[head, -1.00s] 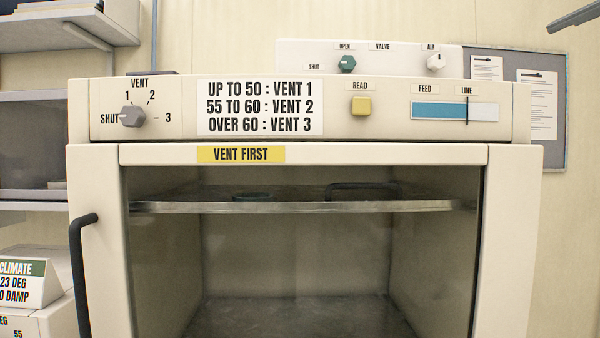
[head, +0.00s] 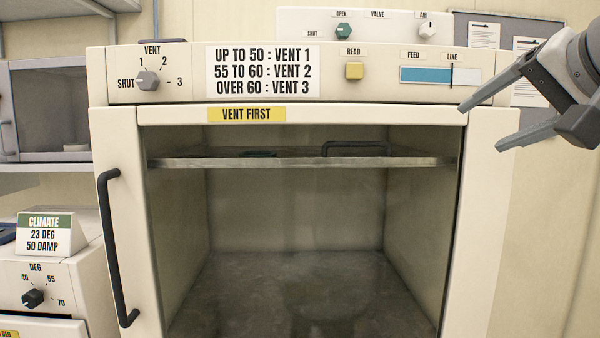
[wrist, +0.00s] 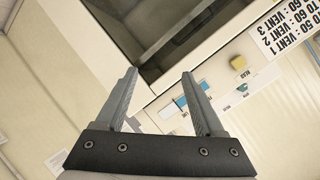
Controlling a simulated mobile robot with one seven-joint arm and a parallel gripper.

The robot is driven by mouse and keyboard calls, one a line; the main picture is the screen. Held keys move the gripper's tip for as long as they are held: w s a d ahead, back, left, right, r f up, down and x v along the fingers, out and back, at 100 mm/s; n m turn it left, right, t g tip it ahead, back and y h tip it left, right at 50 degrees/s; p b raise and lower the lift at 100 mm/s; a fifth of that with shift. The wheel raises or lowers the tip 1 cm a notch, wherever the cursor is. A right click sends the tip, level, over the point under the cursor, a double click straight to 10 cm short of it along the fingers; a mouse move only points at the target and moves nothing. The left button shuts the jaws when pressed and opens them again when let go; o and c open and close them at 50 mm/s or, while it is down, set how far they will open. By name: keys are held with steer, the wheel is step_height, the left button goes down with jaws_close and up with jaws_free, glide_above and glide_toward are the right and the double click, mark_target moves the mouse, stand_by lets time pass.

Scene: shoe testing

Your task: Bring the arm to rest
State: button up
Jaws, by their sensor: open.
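My gripper (head: 478,122) is at the upper right of the head view, in front of the right end of the cabinet's control panel. Its two grey fingers are spread and nothing is between them. In the wrist view my gripper (wrist: 158,75) also shows open and empty, with the cabinet front and panel beyond the fingertips.
The cabinet (head: 105,150) has a black handle (head: 118,250) at left, a vent knob (head: 147,81) pointing toward SHUT, a yellow READ button (head: 354,71) and an inner shelf (head: 300,162). A climate sign (head: 50,233) stands on a box with a DEG knob (head: 33,297) at left.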

steer(key=s+a+f+n+g, duration=0.2)
steer(key=s+a+f, duration=0.1)
steer(key=f, duration=0.9)
steer(key=s+a+f+n+g+h, duration=0.1)
steer(key=s+a+f+n+g, duration=0.2)
steer(key=f, duration=0.9)
steer(key=s+a+f+n+g, duration=0.2)
steer(key=s+a+f+n, duration=0.1)
steer(key=f, duration=0.8)
steer(key=shift+s+a+f+g+h, duration=0.3)
steer(key=shift+s+f+g, duration=0.1)
steer(key=shift+s, duration=0.4)
